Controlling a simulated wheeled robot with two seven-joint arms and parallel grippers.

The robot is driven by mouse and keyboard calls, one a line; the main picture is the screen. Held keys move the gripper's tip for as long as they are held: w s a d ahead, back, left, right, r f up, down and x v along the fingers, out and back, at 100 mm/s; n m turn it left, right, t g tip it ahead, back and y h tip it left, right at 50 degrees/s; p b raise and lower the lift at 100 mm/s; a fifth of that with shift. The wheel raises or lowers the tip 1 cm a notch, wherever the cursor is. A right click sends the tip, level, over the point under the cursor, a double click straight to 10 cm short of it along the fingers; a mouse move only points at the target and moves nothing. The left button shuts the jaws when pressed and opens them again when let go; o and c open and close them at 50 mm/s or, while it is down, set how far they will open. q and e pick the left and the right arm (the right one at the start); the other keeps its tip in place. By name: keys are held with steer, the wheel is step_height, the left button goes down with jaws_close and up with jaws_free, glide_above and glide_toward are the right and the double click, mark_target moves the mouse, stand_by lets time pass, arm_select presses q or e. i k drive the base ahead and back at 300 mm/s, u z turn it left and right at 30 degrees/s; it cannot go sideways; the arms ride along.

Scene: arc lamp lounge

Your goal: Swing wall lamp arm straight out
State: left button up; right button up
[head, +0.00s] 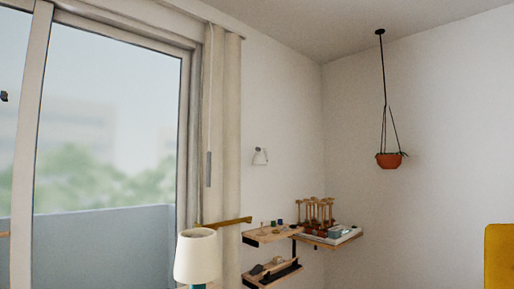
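A small white fixture (260,157) is mounted on the wall right of the curtain and looks like a wall lamp. It is small, and I cannot make out its arm or which way that arm points. Lower down, a thin brown bar (225,222) runs nearly level in front of the curtain, above and behind a cream lampshade (195,256). I cannot tell what the bar is fixed to or whether it belongs to a lamp. Neither of my grippers is in view.
Wooden wall shelves (272,234) hold small objects, and a corner shelf (338,238) holds a rack of upright pieces. A terracotta planter (389,161) hangs from the ceiling. A yellow piece (500,256) stands at the right edge. A curtain (226,120) borders the glass door.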

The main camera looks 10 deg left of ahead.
mark_target(259, 158)
steer(key=u, duration=0.45)
steer(key=i, duration=0.75)
steer(key=u, duration=0.35)
